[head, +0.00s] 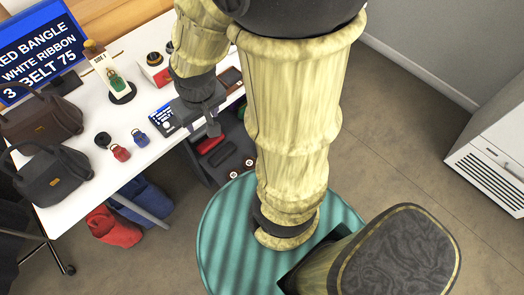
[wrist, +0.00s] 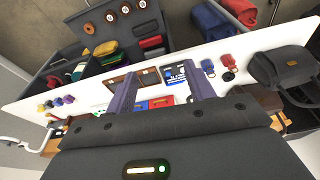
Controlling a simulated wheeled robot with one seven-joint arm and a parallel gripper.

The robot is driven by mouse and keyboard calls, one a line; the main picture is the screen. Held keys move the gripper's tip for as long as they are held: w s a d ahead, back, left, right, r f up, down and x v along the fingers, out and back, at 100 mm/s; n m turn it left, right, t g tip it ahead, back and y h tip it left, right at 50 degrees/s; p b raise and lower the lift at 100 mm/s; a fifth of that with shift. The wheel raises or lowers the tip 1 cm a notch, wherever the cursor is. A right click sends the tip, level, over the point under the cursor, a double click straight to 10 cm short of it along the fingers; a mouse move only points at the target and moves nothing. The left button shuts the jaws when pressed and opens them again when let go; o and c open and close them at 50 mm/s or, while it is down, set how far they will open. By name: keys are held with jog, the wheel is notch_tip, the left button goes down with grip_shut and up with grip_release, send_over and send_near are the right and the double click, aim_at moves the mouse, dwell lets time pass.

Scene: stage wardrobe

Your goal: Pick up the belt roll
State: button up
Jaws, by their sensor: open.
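My gripper (head: 208,122) is over the front edge of the white table, pointing down. In the wrist view its two purple-grey fingers (wrist: 161,85) stand apart with nothing held between them. A small dark round coil (head: 103,139) lies on the table, left of my gripper beside a red tag; it also shows in the wrist view (wrist: 229,75). It may be the belt roll, but it is too small to tell. Several round reels (wrist: 110,17) with pale rings stand in a dark tray below the table edge. I cannot tell whether one of these is the belt roll.
On the white table (head: 80,107) are dark bags (head: 55,172), a red tag (head: 120,153), a blue tag (head: 139,135) and a printed card (wrist: 175,75). The dark tray (wrist: 70,30) holds folded cloths. A blue screen (head: 40,50) reads "BELT 75". A teal round stool (head: 225,240) stands on the floor.

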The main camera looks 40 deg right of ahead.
jog(key=o, duration=0.5)
jog(key=b+x, duration=0.2)
jog(key=x, duration=0.1)
jog(key=shift+s+d+f, duration=0.1)
jog(key=shift+d, duration=0.05)
jog(key=shift+o, duration=0.2)
jog(key=w+d+f+n+g+h+b, duration=0.2)
jog(key=f+b, duration=0.9)
jog(key=f, duration=0.7)
jog(key=w+d+f+n+g+h+b, duration=0.3)
jog(key=d+f+b, duration=0.6)
jog(key=f, duration=0.8)
jog(key=w+d+f+n+g+h+b, duration=0.2)
jog(key=w+d+f+n+h+b, duration=0.3)
jog(key=f+b, duration=0.8)
jog(key=shift+w+d+f+n+g+h, duration=0.15)
jog(key=shift+f+n+h, duration=0.3)
jog(key=shift+f, duration=0.5)
jog(key=shift+w+d+f+n+g+h, duration=0.15)
jog(key=shift+f+n+h, duration=0.15)
jog(key=shift+f+n, duration=0.45)
jog(key=shift+w+d+f+n+g+h, duration=0.1)
jog(key=shift+f+n+h, duration=0.3)
jog(key=shift+f, duration=0.7)
jog(key=shift+w+d+f, duration=0.15)
jog(key=shift+d, duration=0.05)
jog(key=shift+b+x, duration=0.35)
jog(key=shift+x, duration=0.8)
jog(key=shift+d, duration=0.1)
